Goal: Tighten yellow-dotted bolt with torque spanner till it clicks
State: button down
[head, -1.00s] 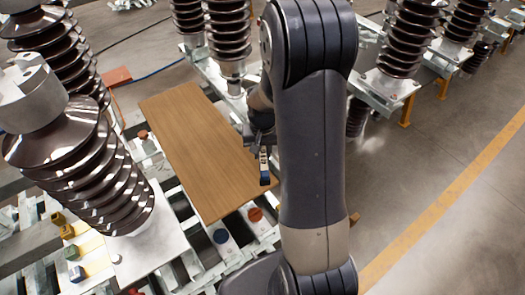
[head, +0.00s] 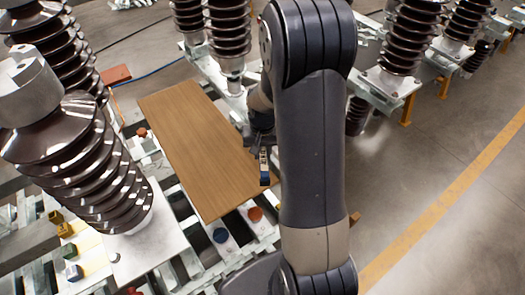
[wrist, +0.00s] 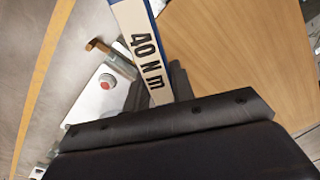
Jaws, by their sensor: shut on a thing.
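In the head view, the spanner (head: 264,168) hangs over the right edge of a wooden board, and my gripper (head: 262,138) is partly hidden behind my arm. The spanner's far end is out of view in the wrist picture.
The wooden board (head: 200,150) lies across the metal frame. A large brown ribbed insulator (head: 95,170) stands at left, with more behind. Open grey floor (head: 440,200) lies at right.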

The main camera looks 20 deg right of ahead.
jog(key=shift+f, duration=0.3)
dwell(0.4)
jog(key=w+a+m+b, duration=0.1)
jog(key=w+a+m, duration=0.9)
jog(key=w+m, duration=0.1)
jog(key=shift+w+m, duration=0.4)
jog(key=shift+m, duration=0.1)
dwell(0.5)
jog(key=s+d+n+b, duration=0.1)
jog(key=s+d+n, duration=0.2)
jog(key=s+n, duration=0.1)
jog(key=s+d+n+b, duration=0.1)
jog(key=s+d+n, duration=0.2)
jog(key=n, duration=0.1)
jog(key=s+d+n+b, duration=0.1)
jog(key=s+d+n, duration=0.3)
jog(key=shift+s, duration=0.35)
